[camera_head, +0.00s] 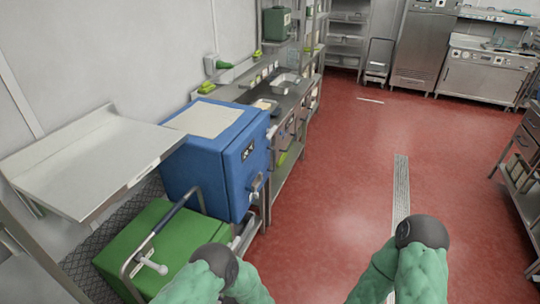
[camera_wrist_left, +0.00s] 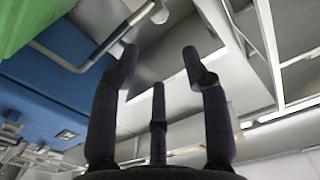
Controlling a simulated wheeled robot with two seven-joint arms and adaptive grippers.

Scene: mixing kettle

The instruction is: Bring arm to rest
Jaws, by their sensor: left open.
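My left gripper (camera_wrist_left: 160,52) shows in the left wrist view, its dark fingers spread apart with nothing between them. A bent metal handle bar (camera_wrist_left: 82,66) shows beyond it at the upper left, beside green and blue surfaces. In the head view my two green-sleeved arms show at the bottom edge, with dark rounded joints. My left arm (camera_head: 210,272) is in front of the green unit (camera_head: 135,236). My right arm (camera_head: 410,270) is over the red floor. Both grippers are outside the head view.
A blue cabinet (camera_head: 212,160) and the green unit with its metal bar (camera_head: 165,222) stand at the left. A metal table (camera_head: 85,160) is beside them. A steel counter (camera_head: 290,98) runs behind. The red floor (camera_head: 345,170) is open in the middle, with a drain grate (camera_head: 401,190).

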